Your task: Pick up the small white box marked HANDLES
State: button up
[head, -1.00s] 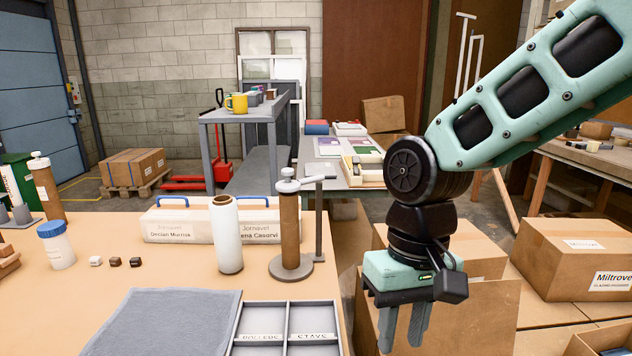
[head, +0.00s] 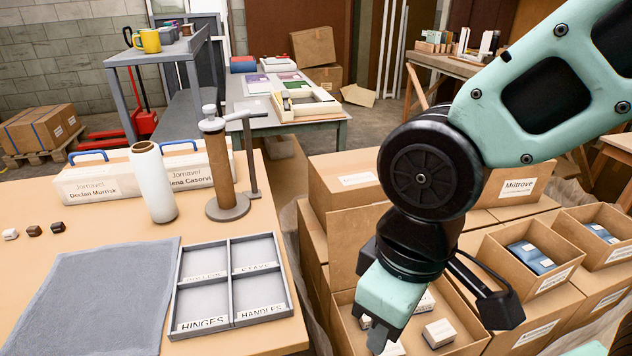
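Several small white boxes lie in an open cardboard carton at the lower middle right. One white box (head: 438,333) lies to the right of my gripper, and another (head: 424,302) lies behind it. I cannot read their labels, so I cannot tell which is marked HANDLES. My gripper (head: 380,343) points down over the left part of this carton (head: 472,335). Its body hides part of the contents, and its fingers are mostly hidden, so their opening is unclear. A grey four-compartment tray (head: 231,283) on the table has a front right compartment labelled HANDLES.
Neighbouring cartons (head: 530,262) hold blue packs. Closed cartons (head: 345,183) stand behind my gripper. The table (head: 100,215) bears a grey cloth (head: 98,300), a white roll (head: 153,183) and an upright brown cylinder on a stand (head: 221,175).

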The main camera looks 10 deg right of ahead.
aim_at(440, 333)
jog(key=i+j+z, duration=0.1)
jog(key=j+z, duration=0.2)
jog(key=z, duration=0.15)
jog(key=j+z, duration=0.25)
jog(key=z, duration=0.25)
jog(key=i+j, duration=0.05)
